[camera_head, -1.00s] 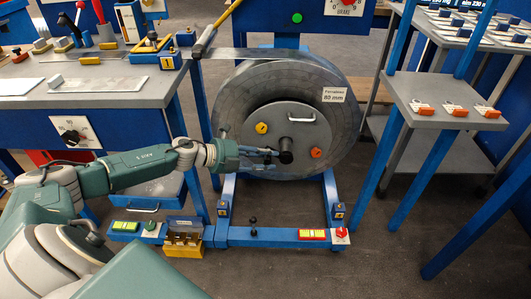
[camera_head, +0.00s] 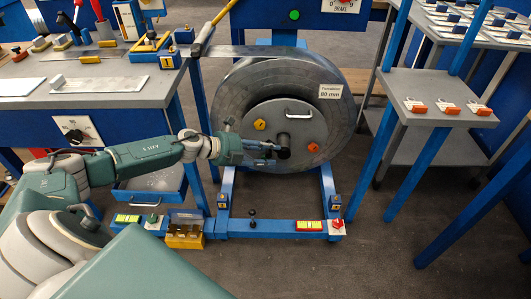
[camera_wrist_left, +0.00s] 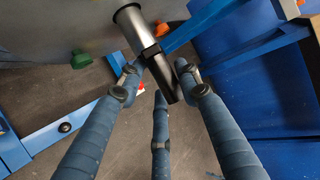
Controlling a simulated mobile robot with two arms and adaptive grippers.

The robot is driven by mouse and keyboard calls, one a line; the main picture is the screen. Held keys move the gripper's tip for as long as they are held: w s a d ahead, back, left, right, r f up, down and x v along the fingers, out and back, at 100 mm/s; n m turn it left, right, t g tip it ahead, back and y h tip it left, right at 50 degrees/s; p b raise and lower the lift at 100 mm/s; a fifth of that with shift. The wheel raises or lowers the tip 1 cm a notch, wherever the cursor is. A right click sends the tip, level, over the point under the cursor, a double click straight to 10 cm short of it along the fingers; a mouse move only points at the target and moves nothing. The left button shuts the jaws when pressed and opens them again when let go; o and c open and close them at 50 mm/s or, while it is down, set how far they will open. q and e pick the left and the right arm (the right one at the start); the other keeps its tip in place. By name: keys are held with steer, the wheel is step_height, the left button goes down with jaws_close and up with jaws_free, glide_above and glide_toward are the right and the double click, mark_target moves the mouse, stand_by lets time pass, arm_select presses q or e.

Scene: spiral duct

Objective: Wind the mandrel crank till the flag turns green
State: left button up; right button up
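The mandrel (camera_head: 282,115) is a grey disc inside a large metal coil, with a label reading 80 mm. A grey cylinder with a black end (camera_head: 284,153) sticks out of its middle, and this end also shows in the left wrist view (camera_wrist_left: 162,80). My left gripper (camera_head: 273,150) is at that black end. In the left wrist view its fingers (camera_wrist_left: 160,68) flank the black end, with a gap visible on the right side. I cannot tell whether any finger touches it. A round green spot (camera_head: 294,15) is on the blue panel above. My right gripper is not seen.
A yellow knob (camera_head: 259,124), an orange knob (camera_head: 313,147) and a bar handle are on the disc. A blue floor frame (camera_head: 265,228) carries switches below. A workbench (camera_head: 85,85) with tools stands left, a grey shelf (camera_head: 440,90) with orange-tipped clips right.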

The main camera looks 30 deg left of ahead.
arm_select(q)
steer(key=shift+o, duration=0.8)
steer(key=shift+w+d+r, duration=0.1)
steer(key=shift+d+r, duration=0.2)
steer(key=shift+f, duration=0.1)
steer(key=shift+a+f, duration=0.1)
steer(key=shift+a, duration=0.05)
steer(key=shift+a, duration=0.1)
steer(key=shift+s+a, duration=0.15)
steer(key=shift+s, duration=0.15)
steer(key=v, duration=1.1)
steer(key=shift+r, duration=0.25)
